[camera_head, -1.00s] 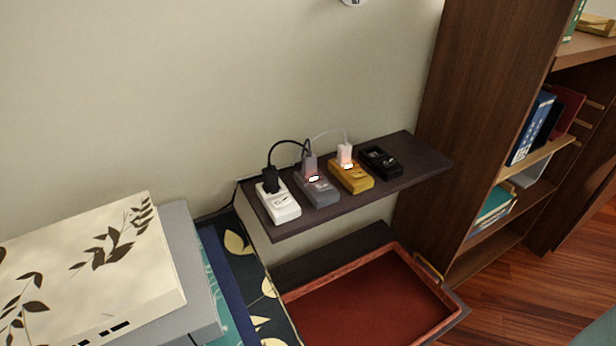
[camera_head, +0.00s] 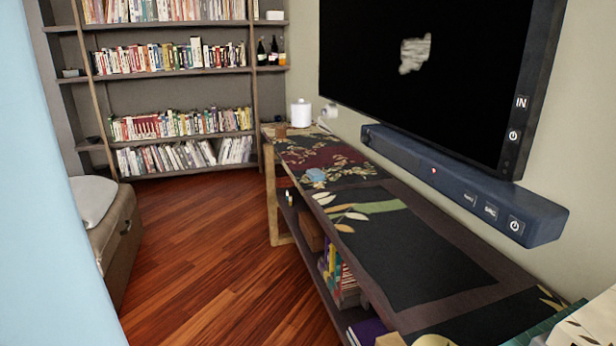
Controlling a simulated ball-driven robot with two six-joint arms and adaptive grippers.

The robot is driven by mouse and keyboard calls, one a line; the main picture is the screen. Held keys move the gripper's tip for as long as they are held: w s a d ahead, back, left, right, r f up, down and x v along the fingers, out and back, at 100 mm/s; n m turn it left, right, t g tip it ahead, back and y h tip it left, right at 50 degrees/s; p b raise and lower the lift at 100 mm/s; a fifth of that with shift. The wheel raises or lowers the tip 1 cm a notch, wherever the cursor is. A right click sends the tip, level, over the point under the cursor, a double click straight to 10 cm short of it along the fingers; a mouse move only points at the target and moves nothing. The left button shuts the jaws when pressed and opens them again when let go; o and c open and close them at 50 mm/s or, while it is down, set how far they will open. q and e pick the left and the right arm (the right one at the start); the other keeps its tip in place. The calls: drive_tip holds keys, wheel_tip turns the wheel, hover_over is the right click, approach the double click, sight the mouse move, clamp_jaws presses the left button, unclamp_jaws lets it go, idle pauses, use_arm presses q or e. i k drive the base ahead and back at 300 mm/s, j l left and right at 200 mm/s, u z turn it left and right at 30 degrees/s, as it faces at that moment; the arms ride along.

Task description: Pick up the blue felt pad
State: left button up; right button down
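A small light-blue item (camera_head: 315,175), which may be the blue felt pad, lies on the long low console (camera_head: 440,230) near its left edge, about halfway along. It is too small to make out its material or exact shape. Neither of my grippers shows in this view.
A dark screen (camera_head: 430,70) and a blue-grey soundbar (camera_head: 460,185) are on the wall above the console. A white cylinder (camera_head: 301,113) stands at its far end. Bookshelves (camera_head: 170,75) fill the back. A couch-like seat (camera_head: 105,230) stands left; the wooden floor (camera_head: 215,260) between is clear.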

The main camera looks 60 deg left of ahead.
sight(316, 175)
drive_tip(key=k+j+u, duration=0.15)
drive_tip(key=u, duration=0.25)
drive_tip(key=k+j+u, duration=0.15)
drive_tip(key=u, duration=0.25)
drive_tip(key=k+j+u, duration=0.1)
drive_tip(key=j+u, duration=0.35)
drive_tip(key=l+u, duration=0.1)
drive_tip(key=u, duration=0.2)
drive_tip(key=i+z, duration=0.25)
drive_tip(key=z, duration=0.2)
drive_tip(key=i+j+z, duration=0.2)
drive_tip(key=z, duration=0.25)
